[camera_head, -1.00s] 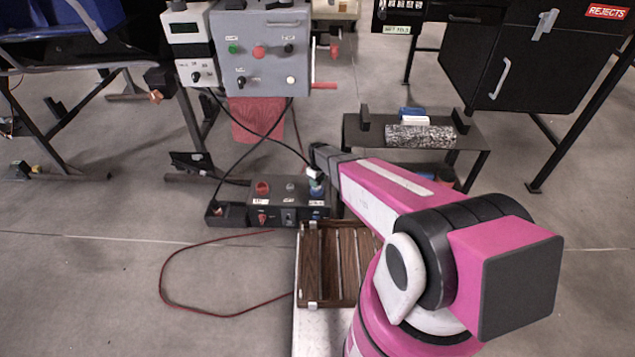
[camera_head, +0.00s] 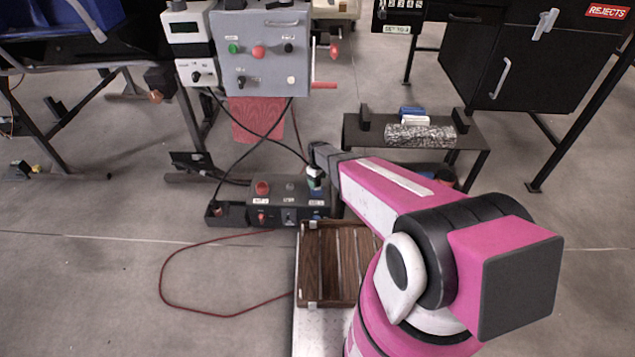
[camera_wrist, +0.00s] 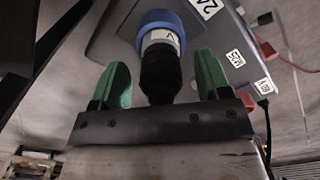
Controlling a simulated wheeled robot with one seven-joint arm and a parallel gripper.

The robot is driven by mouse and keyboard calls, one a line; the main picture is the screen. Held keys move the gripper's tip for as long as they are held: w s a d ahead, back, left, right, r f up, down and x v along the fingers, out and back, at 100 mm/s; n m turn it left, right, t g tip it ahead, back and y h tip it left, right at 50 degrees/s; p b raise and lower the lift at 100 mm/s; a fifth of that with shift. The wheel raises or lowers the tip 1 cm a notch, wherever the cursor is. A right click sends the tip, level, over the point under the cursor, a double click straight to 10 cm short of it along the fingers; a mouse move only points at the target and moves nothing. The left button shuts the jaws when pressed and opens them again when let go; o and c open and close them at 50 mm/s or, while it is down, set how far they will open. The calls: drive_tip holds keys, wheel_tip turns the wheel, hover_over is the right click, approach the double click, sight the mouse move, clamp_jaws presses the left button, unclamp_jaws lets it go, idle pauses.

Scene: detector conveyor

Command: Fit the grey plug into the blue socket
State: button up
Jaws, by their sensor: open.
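The blue socket shows as a blue ring (camera_wrist: 162,20) on the panel in the wrist view. The plug (camera_wrist: 160,75) has a pale grey band marked with a letter and a black rear body. Its pale end meets the blue ring and looks seated in it; how deep I cannot tell. My gripper (camera_wrist: 161,70) is open, with one green finger on each side of the black body and a visible gap to both. In the head view, my gripper (camera_head: 315,182) is over the right end of the dark socket box (camera_head: 262,211) and hides most of the blue socket.
A black cable arches from the grey control box (camera_head: 262,65) towards my gripper. A wooden slatted tray (camera_head: 308,262) lies just in front of the socket box. A low dark table (camera_head: 465,145) with small blocks stands to the right. A red cable loops over clear floor at left.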

wheel_tip(320, 180, up, 11)
drive_tip(key=shift+f, duration=0.1)
idle(0.7)
